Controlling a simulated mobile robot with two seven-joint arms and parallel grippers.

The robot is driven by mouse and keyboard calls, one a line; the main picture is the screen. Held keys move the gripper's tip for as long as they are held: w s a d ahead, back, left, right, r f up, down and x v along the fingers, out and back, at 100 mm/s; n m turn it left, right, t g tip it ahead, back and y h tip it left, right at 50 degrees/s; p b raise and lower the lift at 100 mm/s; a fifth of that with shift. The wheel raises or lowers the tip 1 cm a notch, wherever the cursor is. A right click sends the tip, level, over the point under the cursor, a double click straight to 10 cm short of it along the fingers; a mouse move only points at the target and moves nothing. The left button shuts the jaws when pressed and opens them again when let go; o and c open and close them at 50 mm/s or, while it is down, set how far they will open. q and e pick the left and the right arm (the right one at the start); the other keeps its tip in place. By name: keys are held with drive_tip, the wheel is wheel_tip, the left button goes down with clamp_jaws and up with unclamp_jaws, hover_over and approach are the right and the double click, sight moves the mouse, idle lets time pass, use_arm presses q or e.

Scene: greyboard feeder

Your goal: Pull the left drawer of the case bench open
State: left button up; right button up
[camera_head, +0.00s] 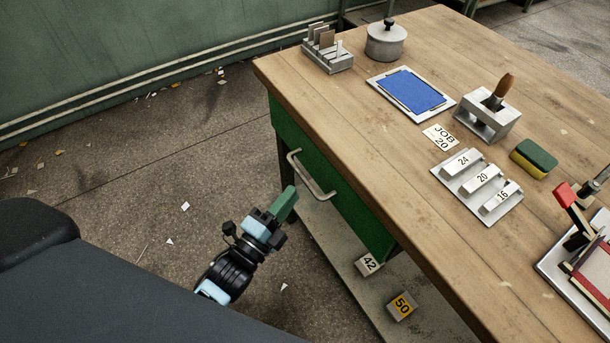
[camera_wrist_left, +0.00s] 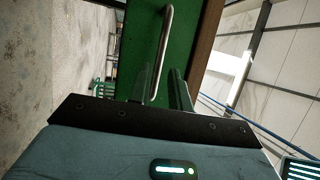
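The case bench has a wooden top (camera_head: 400,150) and a green drawer front (camera_head: 345,198) below its near left edge. The drawer looks shut, close under the top. A metal bar handle (camera_head: 312,180) stands out from the front; it also shows in the left wrist view (camera_wrist_left: 163,45), running nearly upright. My left gripper (camera_head: 288,202) is just in front of the drawer, low and near the handle. In the left wrist view its two fingers (camera_wrist_left: 164,88) are apart, with the handle's lower part seen between them. Contact cannot be told. My right gripper is out of view.
A lower shelf (camera_head: 345,262) under the drawer carries blocks marked 42 (camera_head: 368,264) and 50 (camera_head: 401,306). On the top are a lidded pot (camera_head: 386,44), a blue pad (camera_head: 411,90) and a sponge (camera_head: 534,159). The floor left of the bench is open, with small scraps.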

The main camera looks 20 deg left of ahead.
sight(304, 177)
use_arm(q)
drive_tip(key=shift+x, duration=3.2)
clamp_jaws()
